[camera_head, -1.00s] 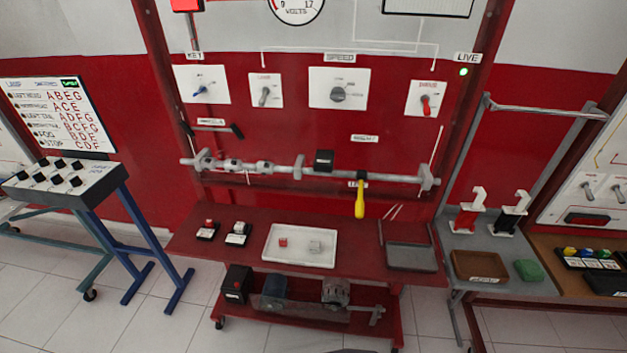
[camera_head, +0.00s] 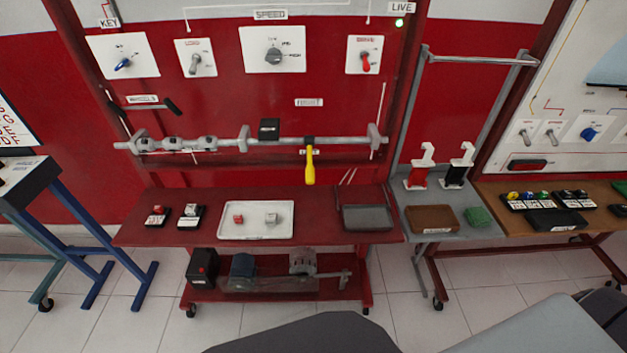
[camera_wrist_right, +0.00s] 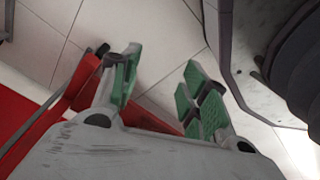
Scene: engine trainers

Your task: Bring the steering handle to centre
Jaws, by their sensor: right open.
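A yellow handle (camera_head: 310,168), which looks like the steering handle, hangs almost straight down from a black collar on the grey horizontal bar (camera_head: 215,146) of the red trainer. It sits toward the bar's right end, and nothing of mine touches it. My right gripper (camera_wrist_right: 162,78) shows in the right wrist view with its green-padded fingers apart and nothing between them. It is over floor and a red frame, away from the handle. My left gripper is in neither view.
Below the bar, the red bench top (camera_head: 145,232) holds a white tray (camera_head: 285,236) and a grey tray (camera_head: 367,224). A grey side table (camera_head: 460,227) with red and black hooked stands is to the right. Tiled floor (camera_head: 130,325) lies in front.

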